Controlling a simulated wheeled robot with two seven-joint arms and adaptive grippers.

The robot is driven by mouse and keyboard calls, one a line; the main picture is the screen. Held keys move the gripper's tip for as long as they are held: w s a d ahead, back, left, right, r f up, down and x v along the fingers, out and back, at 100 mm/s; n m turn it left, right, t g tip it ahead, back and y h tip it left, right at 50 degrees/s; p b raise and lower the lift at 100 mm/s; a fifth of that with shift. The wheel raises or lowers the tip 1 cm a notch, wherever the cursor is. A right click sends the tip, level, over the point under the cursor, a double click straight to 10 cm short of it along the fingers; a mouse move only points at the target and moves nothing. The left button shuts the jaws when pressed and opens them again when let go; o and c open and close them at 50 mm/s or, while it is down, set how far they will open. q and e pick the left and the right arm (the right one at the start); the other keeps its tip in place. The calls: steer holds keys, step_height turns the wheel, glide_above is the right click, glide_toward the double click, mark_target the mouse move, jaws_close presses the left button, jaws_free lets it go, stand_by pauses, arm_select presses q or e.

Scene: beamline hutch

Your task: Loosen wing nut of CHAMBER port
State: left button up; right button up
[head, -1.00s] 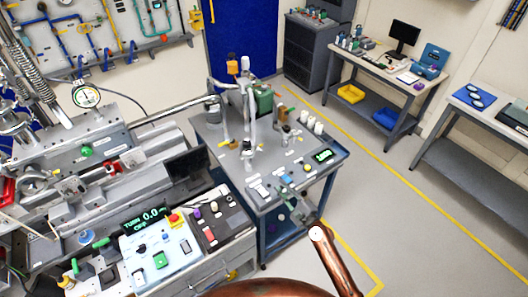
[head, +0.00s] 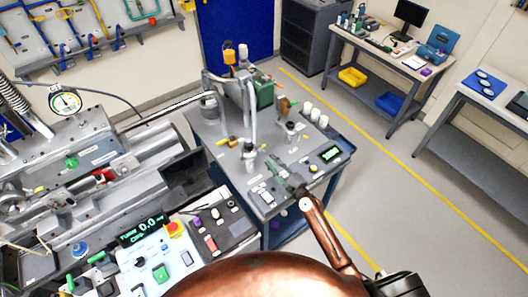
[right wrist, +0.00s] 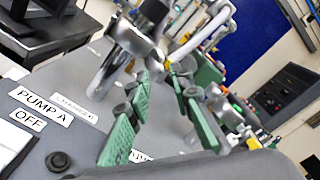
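My right gripper (head: 284,178) is over the near part of the pump cart (head: 222,152), with its green fingers pointing toward the upright metal pipes. In the right wrist view the green fingers (right wrist: 163,88) are apart, with nothing held between them. A white label reading CHAMBER (right wrist: 75,108) lies beside an upright metal pipe (right wrist: 108,72), with a clamp-like metal fitting (right wrist: 136,40) at its top. This fitting is beyond the fingertips, to their upper left. I cannot make out the wing nut clearly. My left gripper is not in view.
Labels PUMP A (right wrist: 42,106) and OFF (right wrist: 27,119) and a black knob (right wrist: 60,160) are on the cart's panel. A green display (head: 330,153) is at the cart's right. A control console (head: 165,255) stands left. The floor to the right is clear.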

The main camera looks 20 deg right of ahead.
mark_target(261, 150)
steer(key=x, duration=0.5)
steer(key=shift+w, duration=0.25)
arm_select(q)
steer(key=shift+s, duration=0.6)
arm_select(e)
jaws_close()
